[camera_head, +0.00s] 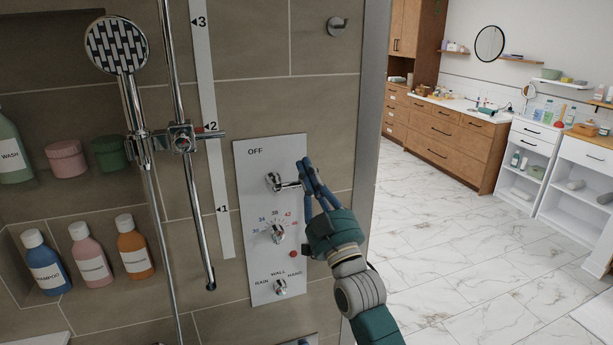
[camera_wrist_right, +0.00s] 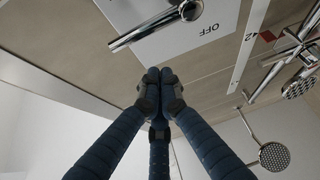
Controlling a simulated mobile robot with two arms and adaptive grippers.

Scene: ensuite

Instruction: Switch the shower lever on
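The shower lever (camera_head: 274,181) is a chrome knob with a short handle pointing right, near the top of the pale control panel (camera_head: 245,205), below the word OFF. In the right wrist view the lever (camera_wrist_right: 150,27) is a shiny rod on a round base. My right gripper (camera_head: 306,168) is beside the handle's right end in the head view, its blue fingers covering the tip. In the wrist view its fingertips (camera_wrist_right: 160,78) are together with nothing between them, and a gap shows between them and the lever. My left gripper is not in view.
Below the lever are a temperature dial (camera_head: 277,233) and a RAIN/WALL/HAND selector knob (camera_head: 281,286). A hand shower (camera_head: 117,46) hangs on a rail at left. Bottles (camera_head: 45,262) stand in wall niches. The tiled wall ends right of the panel, with open floor beyond.

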